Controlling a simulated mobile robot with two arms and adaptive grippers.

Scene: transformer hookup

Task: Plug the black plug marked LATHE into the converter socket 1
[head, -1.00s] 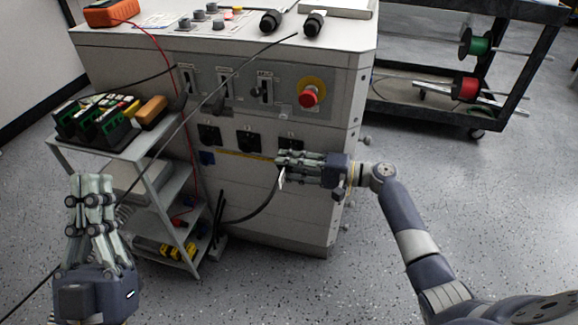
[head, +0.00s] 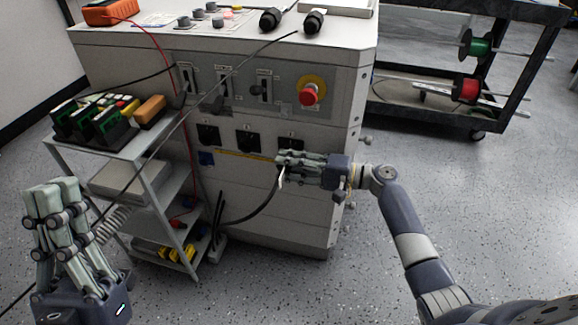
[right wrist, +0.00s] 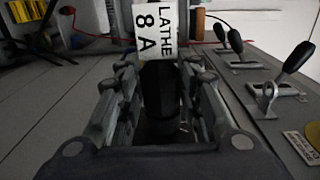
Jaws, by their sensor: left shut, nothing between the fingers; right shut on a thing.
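My right gripper (head: 284,160) is shut on the black plug (right wrist: 160,92), whose white tag (right wrist: 155,30) reads LATHE 8A in the right wrist view. In the head view the fingers point left, close to the converter's front, just below the right-hand socket; they mostly hide the plug. A dark cable (head: 262,208) hangs from there. The grey converter (head: 300,215) has a row of black sockets: left (head: 208,134), middle (head: 249,141) and right (head: 291,144). Their numbers are too small to read. My left gripper (head: 55,188) is shut and empty at the lower left.
A grey shelf cart (head: 150,190) with green-black blocks (head: 95,122) stands left of the converter. A red emergency stop (head: 308,96) sits above the sockets. A dark cart with spools (head: 465,88) stands at the back right. A thin dark line crosses the view.

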